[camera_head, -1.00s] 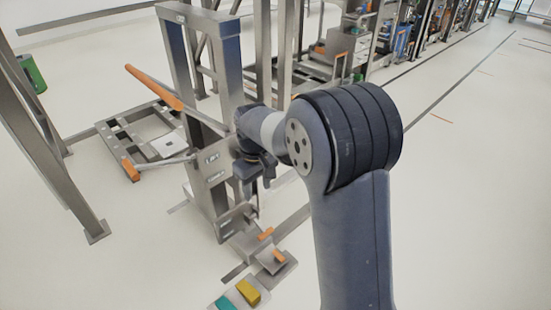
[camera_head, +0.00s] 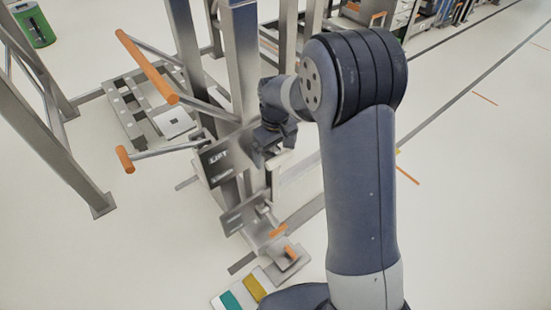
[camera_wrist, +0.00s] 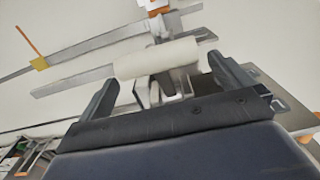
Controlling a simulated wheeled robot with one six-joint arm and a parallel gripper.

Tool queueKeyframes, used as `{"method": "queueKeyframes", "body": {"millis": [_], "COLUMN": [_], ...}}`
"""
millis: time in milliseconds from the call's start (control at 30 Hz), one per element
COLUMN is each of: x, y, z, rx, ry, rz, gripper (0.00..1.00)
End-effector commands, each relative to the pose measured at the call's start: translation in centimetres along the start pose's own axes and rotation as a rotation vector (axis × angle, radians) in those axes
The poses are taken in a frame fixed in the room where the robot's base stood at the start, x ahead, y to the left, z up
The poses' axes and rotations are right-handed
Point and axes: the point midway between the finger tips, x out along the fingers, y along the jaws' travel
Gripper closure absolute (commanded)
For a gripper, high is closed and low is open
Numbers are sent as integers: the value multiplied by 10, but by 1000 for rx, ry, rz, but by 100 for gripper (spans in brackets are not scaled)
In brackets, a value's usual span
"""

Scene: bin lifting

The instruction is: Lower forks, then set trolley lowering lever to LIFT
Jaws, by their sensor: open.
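The trolley's grey steel mast (camera_head: 242,62) stands upright in the head view. A dark plate (camera_head: 217,162) marked LIFT, with a second, unclear label below, is fixed to it. A lever with an orange end (camera_head: 125,159) sticks out left beside this plate. A long orange handle (camera_head: 148,68) slants above it. A cream cylindrical grip (camera_head: 281,160) sits at the mast's right side, just below my gripper (camera_head: 270,146). In the wrist view a cream cylinder (camera_wrist: 156,59) lies across, beyond the open fingers of my gripper (camera_wrist: 165,78). I cannot tell whether they touch it.
Orange-tipped pedals (camera_head: 290,252) stand at the trolley's foot, with a yellow block (camera_head: 254,288) and a teal block nearby. A steel frame leg (camera_head: 50,130) rises at the left. A low grey frame (camera_head: 140,112) lies behind.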

Motion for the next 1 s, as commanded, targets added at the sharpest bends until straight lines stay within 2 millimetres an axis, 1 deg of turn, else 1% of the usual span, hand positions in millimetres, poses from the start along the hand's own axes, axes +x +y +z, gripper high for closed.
{"method": "queueKeyframes", "body": {"millis": [33, 200, 333, 567, 1000], "x": [10, 26, 30, 30, 30], "y": [0, 0, 0, 0, 0], "z": [1, 0, 0, 0, 1], "rx": [0, 0, 0, 0, 0], "ry": [-4, -2, 0, 0, -4], "rz": [-2, -1, 0, 0, -1], "gripper": [0, 0, 0, 0, 36]}}
